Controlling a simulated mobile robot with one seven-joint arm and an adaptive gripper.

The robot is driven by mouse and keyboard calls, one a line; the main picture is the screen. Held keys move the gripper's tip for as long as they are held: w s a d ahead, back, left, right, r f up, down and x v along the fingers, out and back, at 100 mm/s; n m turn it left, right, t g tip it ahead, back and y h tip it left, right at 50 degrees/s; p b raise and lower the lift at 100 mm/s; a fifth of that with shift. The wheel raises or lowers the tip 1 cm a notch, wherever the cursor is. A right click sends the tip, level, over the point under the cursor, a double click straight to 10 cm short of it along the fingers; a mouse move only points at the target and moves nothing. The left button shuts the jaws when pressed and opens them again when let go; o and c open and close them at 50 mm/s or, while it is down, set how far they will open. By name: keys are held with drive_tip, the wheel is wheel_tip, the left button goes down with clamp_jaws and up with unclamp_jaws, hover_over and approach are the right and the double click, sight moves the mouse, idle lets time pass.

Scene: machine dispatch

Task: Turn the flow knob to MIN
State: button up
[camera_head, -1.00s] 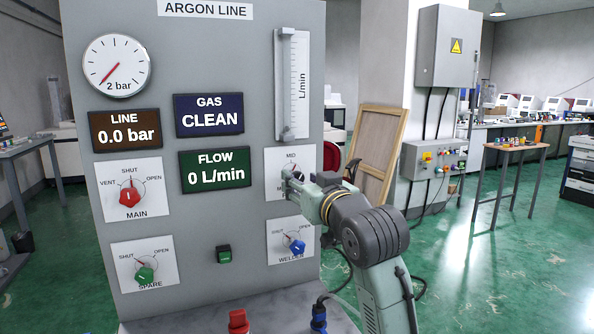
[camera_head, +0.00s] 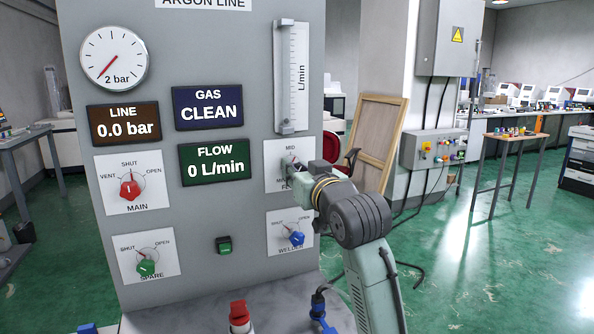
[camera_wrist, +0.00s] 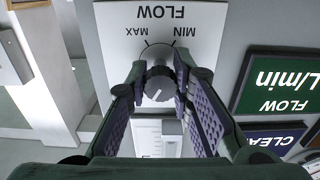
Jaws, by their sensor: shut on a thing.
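The flow knob (camera_wrist: 158,86) is dark grey and round, on a white plate (camera_wrist: 112,22) marked FLOW, MIN and MAX, upside down in the wrist view. Its white mark points down there, away from MIN and MAX. My gripper (camera_wrist: 158,78) has one finger on each side of the knob and is shut on it. In the head view my gripper (camera_head: 287,172) reaches the flow plate (camera_head: 273,183) from the right and hides most of the knob. The FLOW display (camera_head: 214,162) reads 0 L/min.
The same panel carries the red MAIN knob (camera_head: 130,190), green SPARE knob (camera_head: 146,268) and blue WELDER knob (camera_head: 296,238), just below my gripper. The flow tube (camera_head: 291,80) is above. The LINE display (camera_head: 124,124) reads 0.0 bar. Open floor lies right.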

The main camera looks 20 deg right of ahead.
clamp_jaws()
